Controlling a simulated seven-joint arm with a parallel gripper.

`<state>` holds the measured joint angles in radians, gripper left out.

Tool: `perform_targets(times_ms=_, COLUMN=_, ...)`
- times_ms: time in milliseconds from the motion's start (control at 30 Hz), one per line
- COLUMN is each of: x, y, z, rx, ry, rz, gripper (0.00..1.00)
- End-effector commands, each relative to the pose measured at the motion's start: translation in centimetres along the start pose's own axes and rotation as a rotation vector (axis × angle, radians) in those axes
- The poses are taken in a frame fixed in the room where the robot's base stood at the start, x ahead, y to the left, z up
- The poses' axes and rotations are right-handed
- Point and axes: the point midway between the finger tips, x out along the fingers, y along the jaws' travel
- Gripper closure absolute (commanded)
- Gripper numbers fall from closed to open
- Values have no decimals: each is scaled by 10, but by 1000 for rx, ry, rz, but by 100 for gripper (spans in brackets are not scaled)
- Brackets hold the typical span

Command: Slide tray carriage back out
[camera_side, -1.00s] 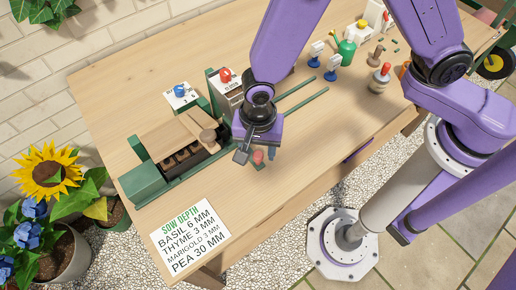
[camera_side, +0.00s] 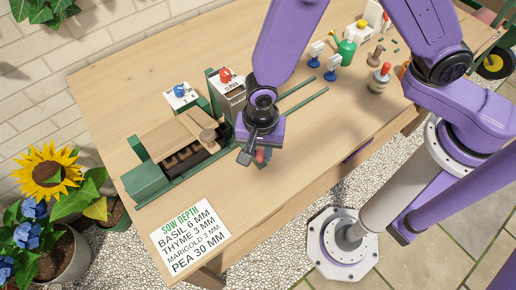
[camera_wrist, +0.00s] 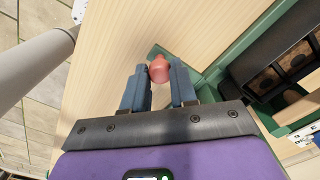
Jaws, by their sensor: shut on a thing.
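My gripper (camera_side: 253,154) is shut on a pinkish-red knob (camera_wrist: 159,69), which sits between the two blue-grey fingers in the wrist view. The knob also shows in the side view (camera_side: 260,156), just below the gripper. The knob stands by a green part of the tray carriage (camera_wrist: 208,72). In the side view the carriage has a green block (camera_side: 147,183) at its left end. The dark tray (camera_wrist: 280,99) has several cells with brown soil and lies partly under a wooden board (camera_side: 170,135) with a round wooden knob.
Two green rails (camera_side: 307,98) run to the right across bare table. A box with a red knob (camera_side: 226,77) and one with a blue knob (camera_side: 181,91) stand behind. A sowing-depth card (camera_side: 190,236) lies in front. Bottles and tools stand at the right.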

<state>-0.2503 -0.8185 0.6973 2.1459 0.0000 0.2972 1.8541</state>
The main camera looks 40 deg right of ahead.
Motion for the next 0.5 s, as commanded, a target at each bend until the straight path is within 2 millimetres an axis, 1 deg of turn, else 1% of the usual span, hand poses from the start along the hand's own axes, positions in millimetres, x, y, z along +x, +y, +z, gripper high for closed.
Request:
perform_targets(times_ms=167, x=0, y=19, z=-19, rx=3, ry=1, rz=4, gripper=100)
perform_targets(times_ms=500, x=0, y=77, z=-77, rx=5, ry=1, rz=4, gripper=100)
